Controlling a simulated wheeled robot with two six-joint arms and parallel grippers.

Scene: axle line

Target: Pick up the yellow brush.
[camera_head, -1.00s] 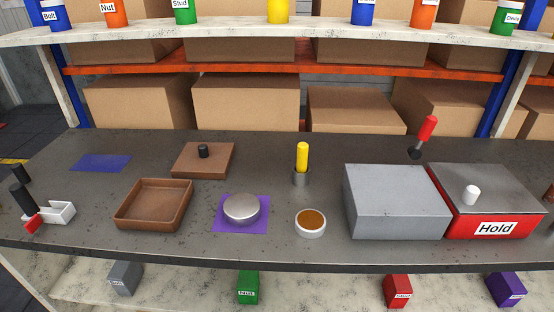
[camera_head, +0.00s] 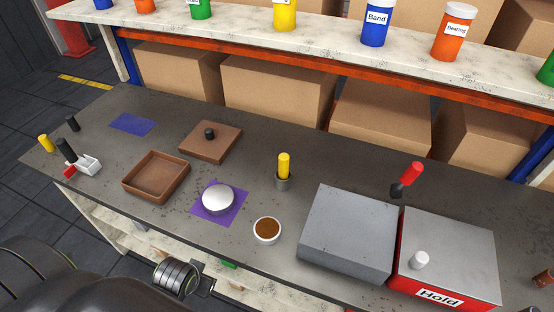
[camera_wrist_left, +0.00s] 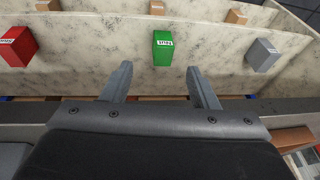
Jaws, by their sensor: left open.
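A second yellow upright piece (camera_head: 46,143) stands at the bench's far left end. My left arm comes in at the bottom left of the head view. In the left wrist view my left gripper (camera_wrist_left: 160,84) is open and empty, its fingers apart in front of a shelf with labelled bins, including a green one (camera_wrist_left: 162,48). My right gripper is not in view.
A brown tray (camera_head: 156,198), a silver dome (camera_head: 217,200) on a purple mat and a brown-filled cup (camera_head: 267,230) lie left and front of the holder. A grey box (camera_head: 347,240) and a red "Hold" box (camera_head: 447,260) stand right. Bare bench surrounds the holder.

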